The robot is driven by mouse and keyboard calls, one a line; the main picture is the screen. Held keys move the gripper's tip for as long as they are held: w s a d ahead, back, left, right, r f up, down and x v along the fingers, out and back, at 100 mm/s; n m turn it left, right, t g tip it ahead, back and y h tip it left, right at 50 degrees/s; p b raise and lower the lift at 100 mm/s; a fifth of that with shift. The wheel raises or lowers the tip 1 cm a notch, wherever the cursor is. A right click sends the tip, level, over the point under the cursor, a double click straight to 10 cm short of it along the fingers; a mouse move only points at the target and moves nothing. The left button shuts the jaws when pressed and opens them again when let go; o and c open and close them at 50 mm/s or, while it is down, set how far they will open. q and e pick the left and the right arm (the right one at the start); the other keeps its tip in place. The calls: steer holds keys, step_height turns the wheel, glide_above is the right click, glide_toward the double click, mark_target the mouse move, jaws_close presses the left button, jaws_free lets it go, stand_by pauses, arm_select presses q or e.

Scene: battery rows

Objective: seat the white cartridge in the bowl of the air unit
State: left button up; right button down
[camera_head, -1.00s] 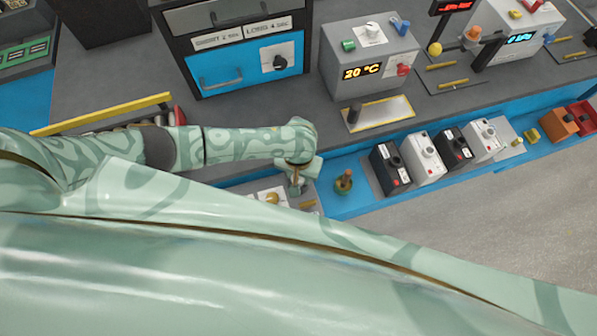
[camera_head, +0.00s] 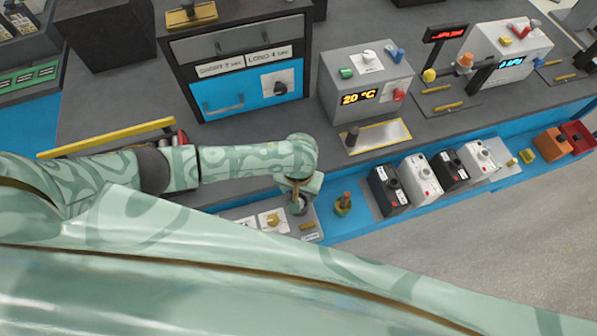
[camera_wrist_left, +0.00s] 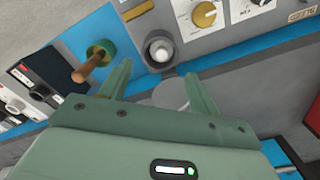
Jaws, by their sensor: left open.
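The air unit is a grey panel (camera_wrist_left: 215,42) with a yellow knob; in the head view its front part (camera_head: 255,222) shows beside my arm. A white rounded piece (camera_wrist_left: 160,49), which looks like the white cartridge, sits inside a dark round ring at the panel's edge, likely the bowl. I cannot tell how deep it sits. My left gripper (camera_wrist_left: 158,72) is open and empty, its two fingers apart on either side below the ring and not visibly touching the white piece. In the head view the left gripper (camera_head: 300,203) hides the ring. My right gripper is not in view.
A green ring with a brown peg (camera_wrist_left: 95,62) stands beside the air unit on the blue strip; it also shows in the head view (camera_head: 343,204). Several black and white batteries (camera_head: 422,177) stand further right. A grey box reading 20 °C (camera_head: 366,84) is behind.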

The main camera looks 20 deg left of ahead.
arm_select(q)
step_height(320, 180, up, 11)
steer(key=p, duration=0.3)
steer(key=shift+p, duration=0.4)
steer(key=shift+d, duration=0.1)
